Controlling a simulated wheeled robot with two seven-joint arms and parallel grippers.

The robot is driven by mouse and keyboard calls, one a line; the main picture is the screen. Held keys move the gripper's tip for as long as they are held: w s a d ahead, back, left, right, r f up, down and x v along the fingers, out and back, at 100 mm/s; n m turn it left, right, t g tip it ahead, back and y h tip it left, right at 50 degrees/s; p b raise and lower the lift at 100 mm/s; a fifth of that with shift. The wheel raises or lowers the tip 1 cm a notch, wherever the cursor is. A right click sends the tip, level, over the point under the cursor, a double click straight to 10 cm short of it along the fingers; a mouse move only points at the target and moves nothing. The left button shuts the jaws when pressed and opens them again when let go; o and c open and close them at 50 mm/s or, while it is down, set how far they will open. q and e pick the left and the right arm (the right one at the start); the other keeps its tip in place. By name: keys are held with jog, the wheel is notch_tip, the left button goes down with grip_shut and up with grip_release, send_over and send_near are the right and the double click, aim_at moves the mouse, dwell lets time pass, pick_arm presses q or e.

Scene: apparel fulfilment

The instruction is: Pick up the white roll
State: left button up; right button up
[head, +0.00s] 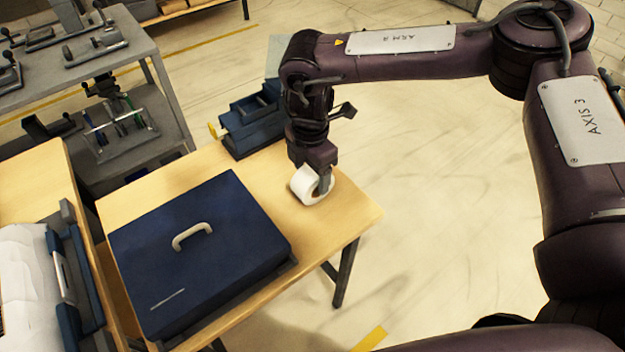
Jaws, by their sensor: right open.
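The white roll (304,186) lies on the wooden table near its right corner, with its hole facing right. My right gripper (321,187) points down at the roll. It is open, and one finger shows at the roll's hole. The other finger is hidden, and I cannot tell whether the fingers touch the roll. My left gripper is not in view.
A blue case (205,262) with a pale handle lies on the table (345,210), left of the roll. A blue stepped box (250,122) stands behind. A grey shelf (150,45) with tools is at the upper left. Open floor lies to the right.

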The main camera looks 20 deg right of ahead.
jog(key=shift+f, duration=1.3)
jog(key=shift+a, duration=0.1)
jog(key=c, duration=1.1)
jog(key=shift+c, duration=0.5)
jog(key=shift+w+r, duration=0.1)
jog(key=shift+r, duration=0.05)
